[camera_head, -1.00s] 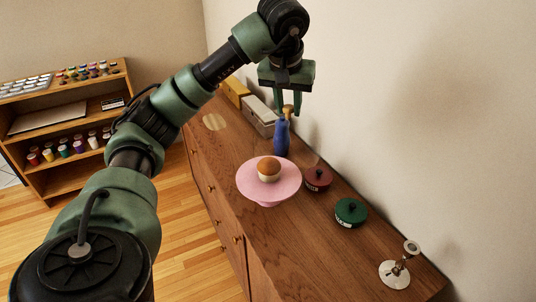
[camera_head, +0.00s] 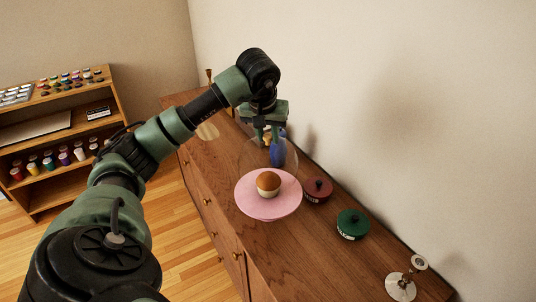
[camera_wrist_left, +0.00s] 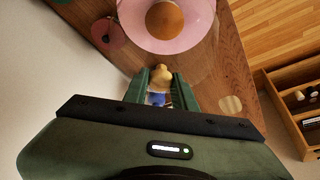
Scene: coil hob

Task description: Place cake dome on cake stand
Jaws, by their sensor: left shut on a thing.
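The pink cake stand (camera_head: 245,205) stands on the wooden sideboard with a brown-topped cake (camera_head: 268,183) on it. My left gripper (camera_head: 268,137) points down and is shut on the knob of the clear cake dome (camera_head: 250,157). The dome's faint outline hangs just behind the stand and partly overlaps its far edge in the picture; I cannot tell its exact height. In the left wrist view the tan knob (camera_wrist_left: 162,78) sits between the fingers, and the stand (camera_wrist_left: 128,22) with the cake (camera_wrist_left: 164,22) lies ahead. My right gripper is not in view.

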